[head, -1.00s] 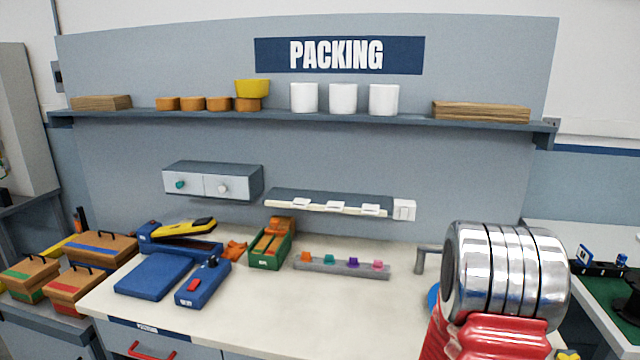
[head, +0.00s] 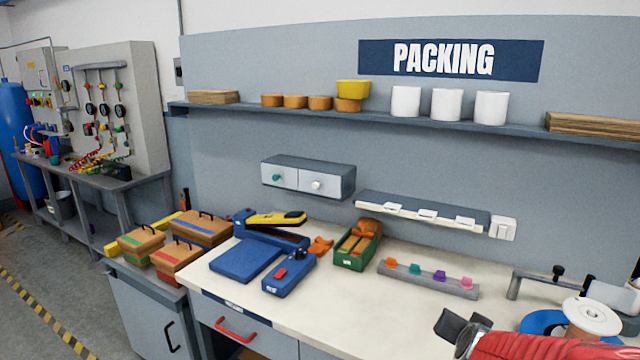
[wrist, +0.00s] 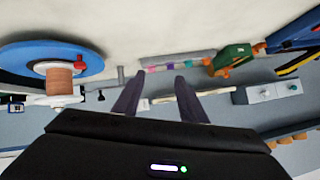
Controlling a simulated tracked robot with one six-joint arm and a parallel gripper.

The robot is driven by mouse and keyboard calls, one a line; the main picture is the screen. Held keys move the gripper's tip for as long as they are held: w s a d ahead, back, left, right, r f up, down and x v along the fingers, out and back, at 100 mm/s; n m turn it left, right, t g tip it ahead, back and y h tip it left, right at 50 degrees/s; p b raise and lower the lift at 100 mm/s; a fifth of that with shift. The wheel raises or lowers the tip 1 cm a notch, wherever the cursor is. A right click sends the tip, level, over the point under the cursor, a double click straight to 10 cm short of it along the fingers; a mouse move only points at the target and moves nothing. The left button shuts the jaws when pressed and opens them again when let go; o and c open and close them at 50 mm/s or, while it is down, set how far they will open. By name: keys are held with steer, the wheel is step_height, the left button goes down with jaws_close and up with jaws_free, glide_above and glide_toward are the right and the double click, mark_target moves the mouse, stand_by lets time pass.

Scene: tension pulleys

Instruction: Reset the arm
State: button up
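My gripper (head: 462,326) shows at the bottom right of the head view, with dark fingers at the end of my red and silver arm. It is over the front of the packing bench (head: 345,312). In the wrist view my gripper (wrist: 158,84) has its two dark fingers apart, with nothing between them. That view is upside down, and the bench rack and wall shelf show beyond the fingers.
Near my arm are a blue disc with a copper-coloured spool (head: 592,318) and a grey bracket (head: 514,285). A rack of coloured clips (head: 428,279), a green bin (head: 357,246) and a blue sealer (head: 246,259) stand further left. The bench's front middle is clear.

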steer(key=s+a+r+n+g+y, duration=0.1)
steer(key=s+a+r+n+y, duration=0.1)
steer(key=s+a+n, duration=0.3)
steer(key=s+a+r+g+y, duration=0.1)
steer(key=s+a+r+y, duration=0.15)
steer(key=a, duration=0.55)
steer(key=s+a+n+g, duration=0.2)
steer(key=s+a+n, duration=0.1)
steer(key=s, duration=1.1)
steer(key=shift+a+r+g, duration=0.15)
steer(key=shift+a+g, duration=0.05)
steer(key=shift+g, duration=0.2)
steer(key=shift+c, duration=0.9)
